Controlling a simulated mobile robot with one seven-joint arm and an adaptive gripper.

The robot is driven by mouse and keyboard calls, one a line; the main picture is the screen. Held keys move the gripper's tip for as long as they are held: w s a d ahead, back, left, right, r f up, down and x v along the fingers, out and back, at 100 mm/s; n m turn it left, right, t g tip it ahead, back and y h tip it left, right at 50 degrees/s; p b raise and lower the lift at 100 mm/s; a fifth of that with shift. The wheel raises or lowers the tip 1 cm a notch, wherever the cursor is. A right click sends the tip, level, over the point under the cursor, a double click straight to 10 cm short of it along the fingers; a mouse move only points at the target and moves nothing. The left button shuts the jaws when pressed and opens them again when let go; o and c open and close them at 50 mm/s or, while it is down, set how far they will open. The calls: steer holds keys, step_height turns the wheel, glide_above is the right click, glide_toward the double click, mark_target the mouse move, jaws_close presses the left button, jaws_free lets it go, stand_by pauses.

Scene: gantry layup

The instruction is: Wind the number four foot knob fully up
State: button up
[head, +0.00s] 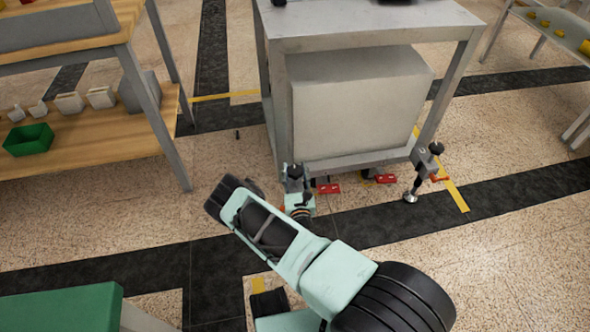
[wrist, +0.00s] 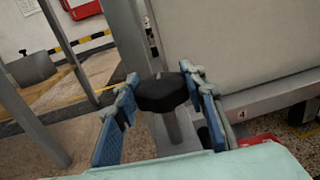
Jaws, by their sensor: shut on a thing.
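The number four foot knob (wrist: 162,93) is a black round knob on top of a grey upright post (wrist: 178,131). In the wrist view it sits between the two blue-padded fingers of my gripper (wrist: 164,88), which is shut on it. A small label with a 4 (wrist: 241,113) shows on the frame's lower rail, to the right. In the head view my gripper (head: 297,185) is at the front left corner of the grey cart (head: 375,35), and the arm hides most of that foot. Where its pad meets the floor is hidden.
Another foot with a black knob (head: 436,148) stands at the cart's right corner, its pad (head: 410,197) low at the floor. Red pedals (head: 329,188) lie under the cart's front. A wooden shelf (head: 90,140) with a green bin (head: 28,139) stands left. Floor between is mostly clear.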

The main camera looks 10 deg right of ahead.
steer(key=o, duration=1.2)
steer(key=shift+c, duration=0.2)
step_height(320, 180, up, 10)
steer(key=shift+f, duration=0.1)
